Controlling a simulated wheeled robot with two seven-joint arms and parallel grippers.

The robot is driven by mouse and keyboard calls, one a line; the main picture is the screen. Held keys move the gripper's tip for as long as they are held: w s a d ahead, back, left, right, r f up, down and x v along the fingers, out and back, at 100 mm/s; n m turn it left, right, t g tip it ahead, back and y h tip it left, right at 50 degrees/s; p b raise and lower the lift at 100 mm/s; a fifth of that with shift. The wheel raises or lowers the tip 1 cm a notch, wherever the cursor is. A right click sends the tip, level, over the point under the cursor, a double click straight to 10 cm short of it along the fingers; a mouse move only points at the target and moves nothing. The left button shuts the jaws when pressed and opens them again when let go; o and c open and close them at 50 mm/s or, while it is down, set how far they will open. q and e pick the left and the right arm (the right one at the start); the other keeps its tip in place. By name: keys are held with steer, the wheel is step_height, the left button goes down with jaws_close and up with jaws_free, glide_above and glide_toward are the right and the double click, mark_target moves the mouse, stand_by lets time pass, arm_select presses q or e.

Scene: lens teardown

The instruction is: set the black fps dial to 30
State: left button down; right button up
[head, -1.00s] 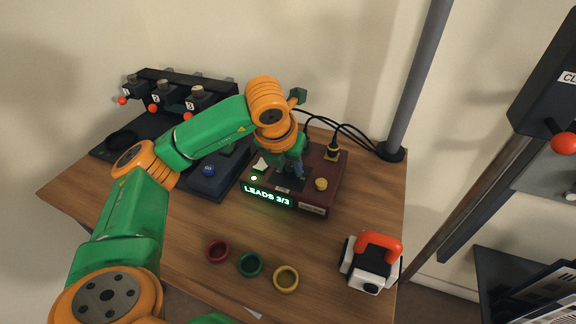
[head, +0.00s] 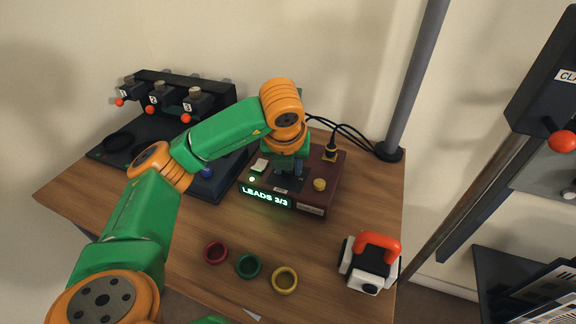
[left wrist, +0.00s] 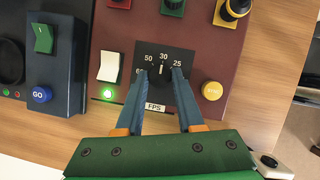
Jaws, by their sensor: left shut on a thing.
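The black fps dial (left wrist: 161,80) sits on a black plate marked 60, 50, 30 and 25, above an FPS label. Its pale pointer mark appears to point up at the 30. My left gripper (left wrist: 164,75) is shut on the dial, one blue finger on each side. In the head view my left gripper (head: 287,172) is over the dark red box (head: 324,178), and the arm and fingers hide most of the dial. My right gripper is not in view.
Red, green and yellow rings (head: 284,280) and a white device with an orange handle (head: 370,262) are in front.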

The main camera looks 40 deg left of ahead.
mark_target(287, 187)
arm_select(q)
steer(key=c, duration=0.5)
jaws_free()
steer(key=p+v, duration=0.2)
steer(key=v, duration=0.4)
steer(key=shift+r, duration=0.45)
steer(key=shift+s+d+r, duration=0.1)
steer(key=shift+s, duration=0.1)
steer(key=shift+r, duration=0.1)
